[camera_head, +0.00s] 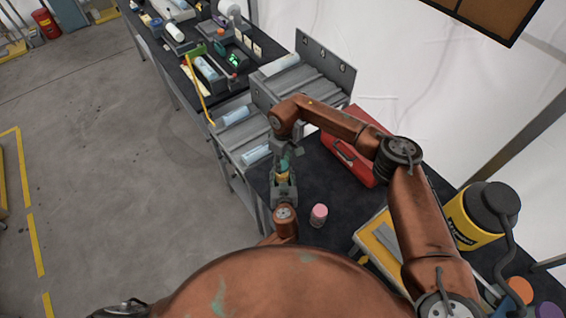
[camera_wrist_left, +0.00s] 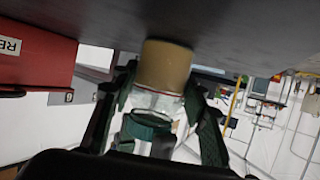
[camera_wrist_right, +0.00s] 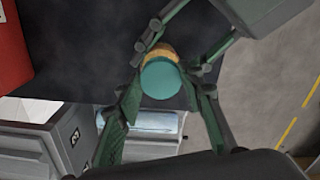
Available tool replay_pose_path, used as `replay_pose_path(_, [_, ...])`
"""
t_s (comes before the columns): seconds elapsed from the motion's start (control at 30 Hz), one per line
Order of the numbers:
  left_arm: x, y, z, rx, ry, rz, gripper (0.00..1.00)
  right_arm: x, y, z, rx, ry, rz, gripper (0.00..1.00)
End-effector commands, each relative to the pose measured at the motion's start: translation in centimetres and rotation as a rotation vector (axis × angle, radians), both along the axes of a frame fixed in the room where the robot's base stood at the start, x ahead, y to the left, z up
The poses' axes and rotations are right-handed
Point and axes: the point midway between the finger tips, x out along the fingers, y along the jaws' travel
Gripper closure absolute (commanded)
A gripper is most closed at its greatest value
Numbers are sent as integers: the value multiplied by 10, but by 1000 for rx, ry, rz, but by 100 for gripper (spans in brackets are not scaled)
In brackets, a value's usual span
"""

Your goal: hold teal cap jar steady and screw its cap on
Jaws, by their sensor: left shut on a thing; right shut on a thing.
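The jar (camera_head: 282,176) stands at the table's left edge, with an amber body. My left gripper (camera_head: 283,188) is shut around it from the near side. The left wrist view, with the table at the top, shows the tan jar body (camera_wrist_left: 166,66), a clear band and a dark teal part between the fingers. The teal cap (camera_wrist_right: 161,79) shows from above in the right wrist view, over the amber jar rim (camera_wrist_right: 161,50). My right gripper (camera_wrist_right: 168,92) is shut on the cap from above. Whether the threads engage is hidden.
A small pink-capped jar (camera_head: 319,214) stands to the right of my left gripper. Grey bins (camera_head: 233,124) with pale-blue packs border the table at the back.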

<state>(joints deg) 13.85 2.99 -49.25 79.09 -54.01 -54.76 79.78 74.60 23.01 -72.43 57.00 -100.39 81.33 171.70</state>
Motion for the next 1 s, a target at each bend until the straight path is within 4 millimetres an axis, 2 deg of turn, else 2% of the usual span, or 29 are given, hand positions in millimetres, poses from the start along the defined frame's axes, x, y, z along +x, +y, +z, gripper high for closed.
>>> replay_pose_path(0.13, [0, 2, -2, 1, 3, 3, 100, 1, -1, 1, -2, -2, -1, 73])
replay_pose_path(0.17, [0, 2, -2, 1, 3, 3, 100, 1, -1, 1, -2, -2, 0, 63])
replay_pose_path(0.4, [0, 1, -2, 1, 3, 3, 100, 1, -1, 0, -1, -2, 2, 47])
replay_pose_path(0.73, [0, 1, -1, 2, 2, 1, 100, 0, 0, 3, -1, -1, 3, 47])
replay_pose_path(1.0, [0, 1, -1, 1, 2, 2, 100, 0, 1, 34, 3, -1, 5, 47])
